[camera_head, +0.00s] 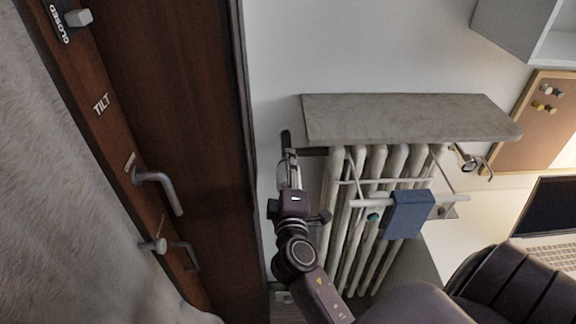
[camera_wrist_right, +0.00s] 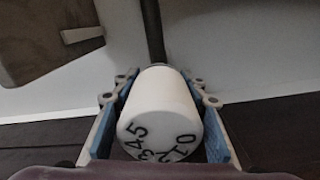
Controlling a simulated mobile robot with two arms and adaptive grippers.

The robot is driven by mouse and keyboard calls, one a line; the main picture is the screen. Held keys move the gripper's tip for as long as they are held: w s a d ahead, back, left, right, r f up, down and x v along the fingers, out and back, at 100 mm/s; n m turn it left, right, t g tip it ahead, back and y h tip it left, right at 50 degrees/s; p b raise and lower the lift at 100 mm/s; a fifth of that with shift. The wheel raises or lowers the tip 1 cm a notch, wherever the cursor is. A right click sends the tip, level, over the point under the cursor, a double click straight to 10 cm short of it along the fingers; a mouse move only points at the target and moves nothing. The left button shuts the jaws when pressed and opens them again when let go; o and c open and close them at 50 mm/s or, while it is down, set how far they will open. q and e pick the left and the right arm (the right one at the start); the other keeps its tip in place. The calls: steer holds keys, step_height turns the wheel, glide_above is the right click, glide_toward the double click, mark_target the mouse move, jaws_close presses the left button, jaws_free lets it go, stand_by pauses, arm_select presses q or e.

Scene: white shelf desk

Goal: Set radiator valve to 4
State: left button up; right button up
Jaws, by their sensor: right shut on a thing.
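The radiator valve (camera_wrist_right: 160,115) is a white knob with black numbers on its end face, seen close up in the right wrist view. The numbers 5, 4 and 3 show at its left and 0 and 1 at its right; the pointer mark cannot be seen. My right gripper (camera_wrist_right: 163,118) is shut on the knob, with a blue-padded finger on each side. In the head view my right gripper (camera_head: 288,172) reaches up to the left end of the radiator (camera_head: 375,225), and hides the knob. My left gripper does not show.
A grey stone shelf (camera_head: 400,118) overhangs the radiator. A drying rack with a blue cloth (camera_head: 408,214) hangs on the radiator's front. A dark wooden door (camera_head: 170,100) with handles is at the left. A desk with a laptop (camera_head: 550,225) is at the right.

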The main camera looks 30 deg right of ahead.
steer(key=shift+f, duration=0.15)
steer(key=o, duration=1.1)
steer(key=shift+o, duration=0.5)
